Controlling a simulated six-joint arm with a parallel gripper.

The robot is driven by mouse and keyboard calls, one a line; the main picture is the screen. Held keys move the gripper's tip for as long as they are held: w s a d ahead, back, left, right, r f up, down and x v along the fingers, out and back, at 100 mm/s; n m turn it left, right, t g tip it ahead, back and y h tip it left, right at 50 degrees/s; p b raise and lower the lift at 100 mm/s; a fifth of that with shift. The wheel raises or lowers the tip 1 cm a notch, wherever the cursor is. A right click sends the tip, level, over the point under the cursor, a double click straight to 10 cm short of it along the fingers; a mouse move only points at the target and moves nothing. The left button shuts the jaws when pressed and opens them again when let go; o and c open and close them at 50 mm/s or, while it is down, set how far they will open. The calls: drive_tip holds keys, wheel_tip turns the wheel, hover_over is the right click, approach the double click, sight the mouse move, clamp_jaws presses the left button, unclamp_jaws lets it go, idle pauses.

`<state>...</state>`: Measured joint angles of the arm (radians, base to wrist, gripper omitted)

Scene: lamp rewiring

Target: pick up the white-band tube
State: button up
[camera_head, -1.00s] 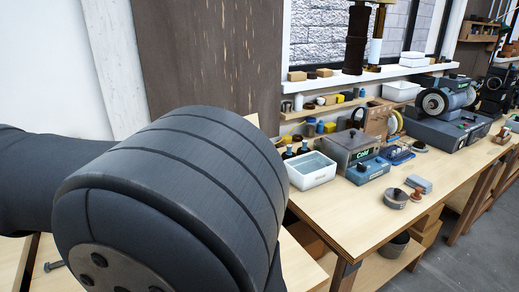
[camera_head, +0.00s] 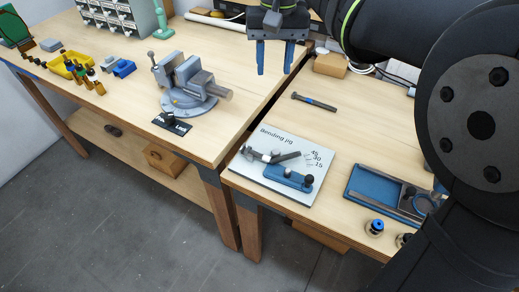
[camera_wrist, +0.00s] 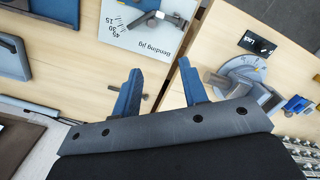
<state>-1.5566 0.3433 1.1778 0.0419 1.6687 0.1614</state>
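A dark rod with a blue band (camera_head: 313,101) lies on the right bench in the head view. My gripper (camera_head: 274,60) is above the bench near the top of the head view, up and left of that rod. Its two blue fingers are apart with nothing between them. In the wrist view my gripper (camera_wrist: 160,70) also shows open and empty, pointing down over the gap between the two benches.
A white bending jig board (camera_head: 275,165) and a blue tray (camera_head: 380,190) sit at the right bench's front. A grey vise (camera_head: 188,85), a yellow bin (camera_head: 68,67) and a drawer cabinet (camera_head: 122,15) stand on the left bench. Bare wood surrounds the rod.

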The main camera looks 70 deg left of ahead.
drive_tip(key=f+m, duration=0.2)
drive_tip(key=m, duration=0.2)
drive_tip(key=m+g+h, duration=0.1)
drive_tip(key=m, duration=2)
approach(260, 156)
drive_tip(key=f, duration=0.3)
drive_tip(key=shift+s, duration=0.25)
drive_tip(key=shift+s+d+f, duration=0.1)
drive_tip(key=shift+d+f, duration=0.1)
drive_tip(key=shift+f, duration=1.1)
drive_tip(key=shift+d+f, duration=0.2)
drive_tip(key=shift+f, duration=1.05)
clamp_jaws()
